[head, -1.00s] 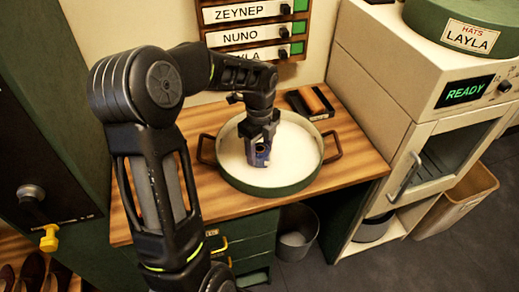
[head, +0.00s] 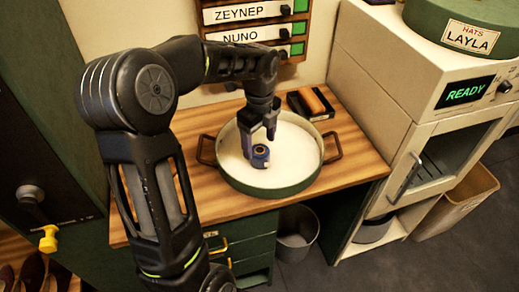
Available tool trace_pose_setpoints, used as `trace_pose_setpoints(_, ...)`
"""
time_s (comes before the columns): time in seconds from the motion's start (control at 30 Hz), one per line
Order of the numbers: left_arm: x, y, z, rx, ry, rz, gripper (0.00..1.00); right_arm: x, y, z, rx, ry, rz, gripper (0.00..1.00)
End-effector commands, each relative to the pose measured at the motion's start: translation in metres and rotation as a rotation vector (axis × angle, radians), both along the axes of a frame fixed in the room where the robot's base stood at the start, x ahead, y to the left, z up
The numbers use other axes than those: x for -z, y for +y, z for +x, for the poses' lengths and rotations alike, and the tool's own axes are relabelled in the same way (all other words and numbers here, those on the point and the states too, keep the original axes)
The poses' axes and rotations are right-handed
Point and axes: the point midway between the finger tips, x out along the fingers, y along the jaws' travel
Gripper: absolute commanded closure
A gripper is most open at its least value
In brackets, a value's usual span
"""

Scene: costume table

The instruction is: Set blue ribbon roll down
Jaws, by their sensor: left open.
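The blue ribbon roll (head: 260,156) stands in the round green pan (head: 268,190), on its pale inner surface, left of the pan's middle. My left gripper (head: 259,143) is open just above the roll, its two fingers pointing down. A finger partly overlaps the roll, and I cannot tell whether it touches it. My right gripper is not in view.
The pan has brown handles and sits on a wooden table (head: 350,180). Behind it lies a dark tray with an orange-brown block (head: 313,100). A white cabinet (head: 370,75) stands close on the right. Name-labelled slots (head: 250,35) hang on the wall behind.

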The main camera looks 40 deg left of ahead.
Motion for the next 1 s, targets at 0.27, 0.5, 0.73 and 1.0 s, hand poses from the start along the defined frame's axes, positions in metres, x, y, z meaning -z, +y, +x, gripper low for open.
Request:
trace_pose_setpoints(0.27,-0.058,0.0,0.001,0.001,-0.005,0.001,0.27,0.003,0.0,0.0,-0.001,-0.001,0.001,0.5)
trace_pose_setpoints(0.5,-0.081,0.0,0.0,0.001,-0.001,-0.001,0.27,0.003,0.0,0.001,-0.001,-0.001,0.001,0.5)
trace_pose_setpoints(0.73,-0.082,0.0,0.0,0.001,0.0,-0.001,0.27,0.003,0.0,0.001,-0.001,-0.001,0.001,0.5)
trace_pose_setpoints(1.0,-0.081,0.0,0.0,0.001,0.0,-0.001,0.27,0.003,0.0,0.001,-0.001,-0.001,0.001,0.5)
